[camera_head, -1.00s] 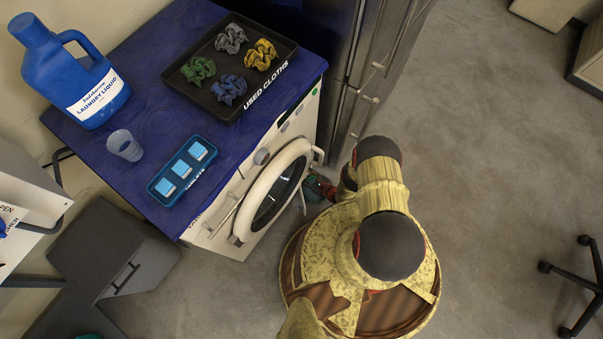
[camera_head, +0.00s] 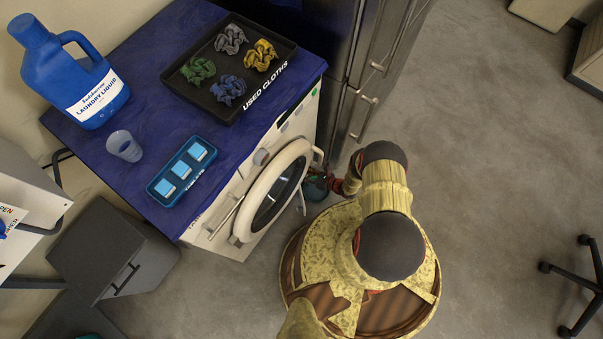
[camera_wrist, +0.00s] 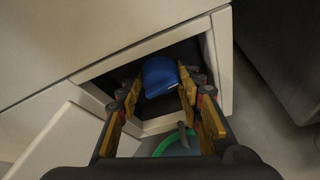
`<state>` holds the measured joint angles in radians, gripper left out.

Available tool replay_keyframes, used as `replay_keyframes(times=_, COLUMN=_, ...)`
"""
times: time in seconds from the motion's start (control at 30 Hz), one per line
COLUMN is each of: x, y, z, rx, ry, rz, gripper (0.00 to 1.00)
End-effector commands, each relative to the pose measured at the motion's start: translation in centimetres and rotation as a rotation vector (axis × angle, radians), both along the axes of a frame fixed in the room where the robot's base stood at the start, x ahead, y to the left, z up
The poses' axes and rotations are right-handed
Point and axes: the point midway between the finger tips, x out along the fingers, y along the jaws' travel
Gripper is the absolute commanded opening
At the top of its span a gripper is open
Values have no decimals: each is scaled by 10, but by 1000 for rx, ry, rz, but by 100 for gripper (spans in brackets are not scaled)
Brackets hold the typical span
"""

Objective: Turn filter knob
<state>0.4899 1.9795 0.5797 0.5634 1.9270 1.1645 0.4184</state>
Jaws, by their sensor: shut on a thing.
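The filter knob (camera_wrist: 160,75) is blue and sits inside a dark, square, pale-framed opening in the wrist view. My gripper (camera_wrist: 160,88) reaches into this opening with one finger on each side of the knob and is shut on it. The fingers hide the knob's sides. In the head view the knob is hidden behind the white front-loading machine (camera_head: 248,203) and my arm.
An open white flap (camera_wrist: 55,140) lies left of the opening. A green curved rim (camera_wrist: 172,142) shows below it. A tall metal cabinet (camera_head: 352,110) stands beside the machine. The machine's top holds a cloth tray (camera_head: 208,103), tablet tray (camera_head: 172,172), cup and detergent jug.

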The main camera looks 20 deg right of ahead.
Motion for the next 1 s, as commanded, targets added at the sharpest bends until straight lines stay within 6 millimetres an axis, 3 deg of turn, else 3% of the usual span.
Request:
replay_keyframes(times=0.4, x=1, y=-2, z=-1, rx=165, ry=121, rz=-2, gripper=11)
replay_keyframes(times=0.97, x=2, y=-2, z=-1, rx=192, ry=140, rz=-2, gripper=11)
replay_keyframes(times=1.0, x=2, y=-2, z=-1, rx=192, ry=140, rz=-2, gripper=38)
